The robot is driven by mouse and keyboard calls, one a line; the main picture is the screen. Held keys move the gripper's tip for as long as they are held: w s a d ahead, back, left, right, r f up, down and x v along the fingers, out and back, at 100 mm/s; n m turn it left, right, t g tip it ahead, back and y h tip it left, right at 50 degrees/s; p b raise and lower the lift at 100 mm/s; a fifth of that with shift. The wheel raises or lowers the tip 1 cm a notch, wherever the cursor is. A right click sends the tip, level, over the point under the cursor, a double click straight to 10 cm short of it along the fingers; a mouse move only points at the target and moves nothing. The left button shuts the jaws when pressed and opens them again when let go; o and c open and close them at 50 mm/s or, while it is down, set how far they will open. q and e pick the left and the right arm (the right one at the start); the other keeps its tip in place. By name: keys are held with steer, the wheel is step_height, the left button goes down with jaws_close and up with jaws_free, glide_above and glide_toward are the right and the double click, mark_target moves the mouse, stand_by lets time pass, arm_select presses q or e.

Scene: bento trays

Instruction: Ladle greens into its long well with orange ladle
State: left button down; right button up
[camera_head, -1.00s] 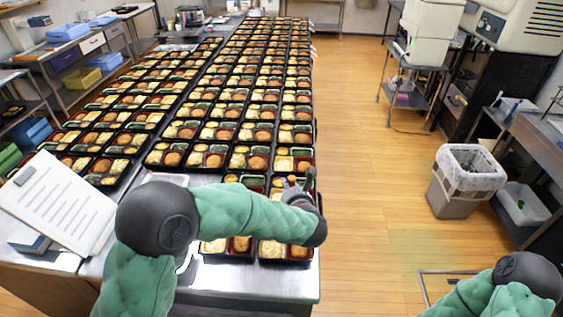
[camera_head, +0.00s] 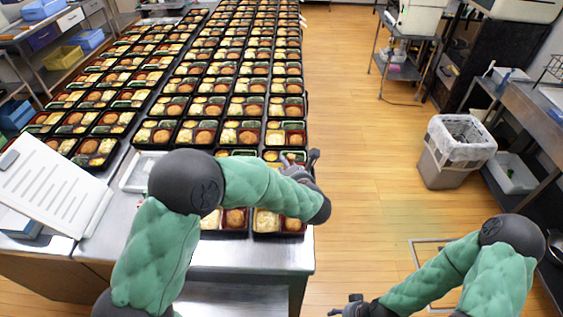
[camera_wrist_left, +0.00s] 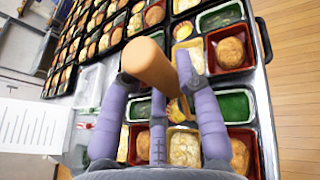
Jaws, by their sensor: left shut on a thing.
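My left gripper (camera_head: 300,166) is over the front trays at the right edge of the table. In the left wrist view its fingers (camera_wrist_left: 156,80) are shut on the orange ladle (camera_wrist_left: 148,62), whose thick handle points up toward the camera. The ladle's bowl is mostly hidden; I cannot tell what it holds. Green food fills a long well (camera_wrist_left: 235,105) just right of the fingers, and another long green well (camera_wrist_left: 220,17) lies farther off. A green well (camera_wrist_left: 138,109) also shows left of the fingers. My right gripper (camera_head: 350,304) is low at the bottom edge, away from the trays.
Rows of filled black bento trays (camera_head: 255,107) cover the table. A white sheet of lines (camera_head: 50,188) and an empty clear tray (camera_head: 140,172) lie at the left. The wood floor right of the table is clear up to a grey bin (camera_head: 450,160).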

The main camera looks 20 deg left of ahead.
arm_select(q)
steer(key=w+d+f+m+t+y+b, duration=0.3)
steer(key=d+f+m+y, duration=0.2)
steer(key=d+m, duration=0.5)
steer(key=shift+d+f, duration=0.2)
steer(key=shift+f, duration=1.2)
steer(key=shift+r, duration=0.1)
stand_by(0.8)
